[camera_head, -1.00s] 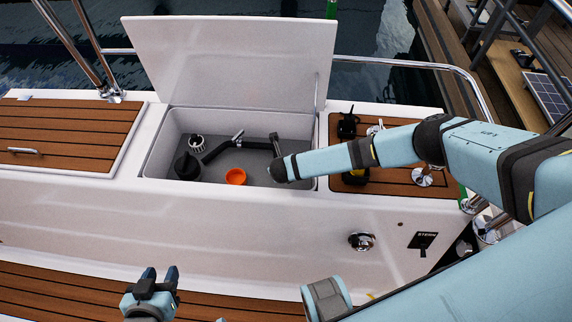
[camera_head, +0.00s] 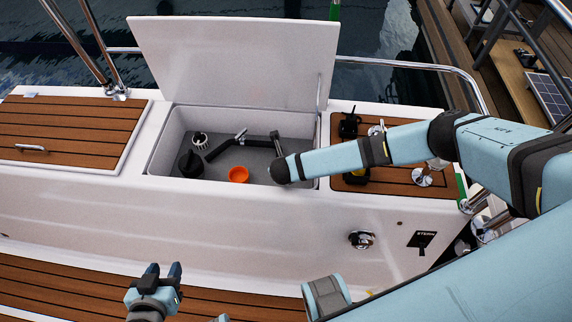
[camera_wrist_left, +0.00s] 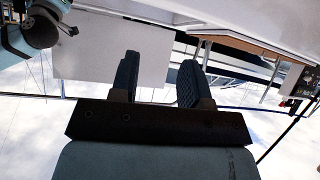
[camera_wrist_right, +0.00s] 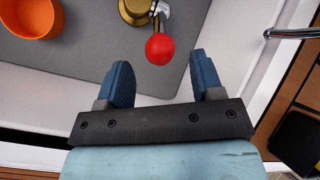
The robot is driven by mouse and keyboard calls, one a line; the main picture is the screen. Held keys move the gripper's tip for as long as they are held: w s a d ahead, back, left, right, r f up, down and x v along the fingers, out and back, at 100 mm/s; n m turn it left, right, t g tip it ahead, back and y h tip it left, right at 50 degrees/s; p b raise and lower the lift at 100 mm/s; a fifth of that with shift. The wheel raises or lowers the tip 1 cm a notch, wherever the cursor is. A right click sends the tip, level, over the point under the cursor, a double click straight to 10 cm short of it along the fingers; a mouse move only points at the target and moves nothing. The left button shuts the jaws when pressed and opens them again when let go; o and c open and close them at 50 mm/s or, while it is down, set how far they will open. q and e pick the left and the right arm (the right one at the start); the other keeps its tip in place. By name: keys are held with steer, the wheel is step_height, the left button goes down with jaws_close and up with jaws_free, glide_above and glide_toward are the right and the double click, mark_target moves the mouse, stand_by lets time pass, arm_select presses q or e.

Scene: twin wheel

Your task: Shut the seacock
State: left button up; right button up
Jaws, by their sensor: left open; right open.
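The seacock shows in the right wrist view as a brass body (camera_wrist_right: 135,10) with a chrome lever (camera_wrist_right: 163,12) ending in a red ball knob (camera_wrist_right: 158,48). In the head view my right forearm hides this valve. My right gripper (camera_wrist_right: 162,66) is open and empty, pointing down into the locker. The red knob appears just past its fingertips, between them in the picture; I cannot tell the depth gap. My left gripper (camera_head: 163,271) is open and empty, low in the head view, over the teak deck and away from the locker.
The open locker (camera_head: 163,150) has its white lid (camera_head: 235,60) raised behind it. Inside are an orange cup (camera_head: 238,174), a black round object (camera_head: 189,164) and a black hose (camera_head: 222,149). The locker's right wall is close to my right arm. A teak panel (camera_head: 405,184) with fittings lies to the right.

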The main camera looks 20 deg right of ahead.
steer(key=p+v, duration=0.1)
steer(key=v, duration=0.7)
steer(key=shift+s, duration=0.1)
